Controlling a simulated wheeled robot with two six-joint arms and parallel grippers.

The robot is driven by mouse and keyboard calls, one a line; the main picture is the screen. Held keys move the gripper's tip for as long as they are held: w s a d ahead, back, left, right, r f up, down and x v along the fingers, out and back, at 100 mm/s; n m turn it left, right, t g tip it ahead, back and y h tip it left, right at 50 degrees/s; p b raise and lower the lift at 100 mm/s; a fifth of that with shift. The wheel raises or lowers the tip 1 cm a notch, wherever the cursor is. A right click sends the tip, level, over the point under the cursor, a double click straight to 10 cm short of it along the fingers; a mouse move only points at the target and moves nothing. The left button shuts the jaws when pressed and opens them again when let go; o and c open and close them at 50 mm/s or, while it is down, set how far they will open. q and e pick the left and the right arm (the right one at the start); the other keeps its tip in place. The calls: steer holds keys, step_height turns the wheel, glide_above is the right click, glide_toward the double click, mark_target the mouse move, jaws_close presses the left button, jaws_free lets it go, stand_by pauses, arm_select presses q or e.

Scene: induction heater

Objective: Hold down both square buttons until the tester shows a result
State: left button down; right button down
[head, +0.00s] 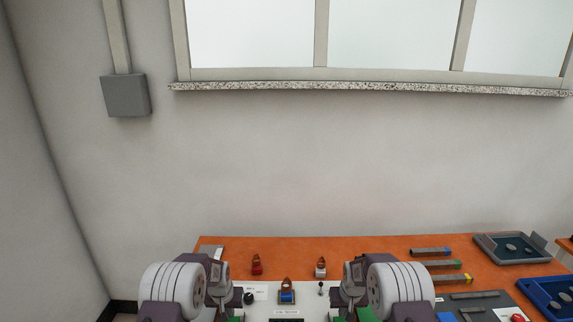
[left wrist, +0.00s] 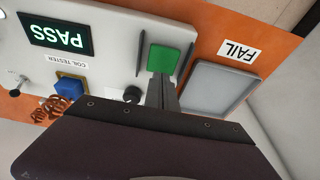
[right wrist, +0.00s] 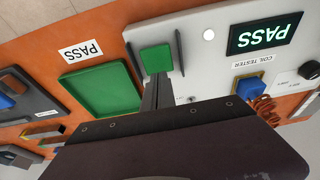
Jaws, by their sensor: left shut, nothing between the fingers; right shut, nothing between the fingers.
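The white coil tester (left wrist: 110,52) has a dark screen (left wrist: 57,35) that reads PASS in green letters; the screen also shows in the right wrist view (right wrist: 265,33). A green square button (left wrist: 165,60) lies under the tip of my left gripper (left wrist: 162,80), which is shut and empty. Another green square button (right wrist: 156,58) lies under the tip of my right gripper (right wrist: 157,80), also shut and empty. Both tips appear to touch their buttons; how far these are pressed I cannot tell. A copper coil (left wrist: 50,108) with a blue block (left wrist: 69,87) is at the tester.
A grey tray (left wrist: 222,88) lies beside the FAIL label (left wrist: 239,52). A green tray (right wrist: 100,90) lies beside the PASS label (right wrist: 81,51). Red (head: 256,269) and white (head: 321,269) blocks with coils stand behind the tester. Blue trays (head: 545,291) are at the right.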

arm_select(q)
steer(key=w+p+v, duration=0.3)
steer(key=p+v, duration=0.8)
steer(key=v, duration=0.2)
steer(key=shift+r, duration=0.4)
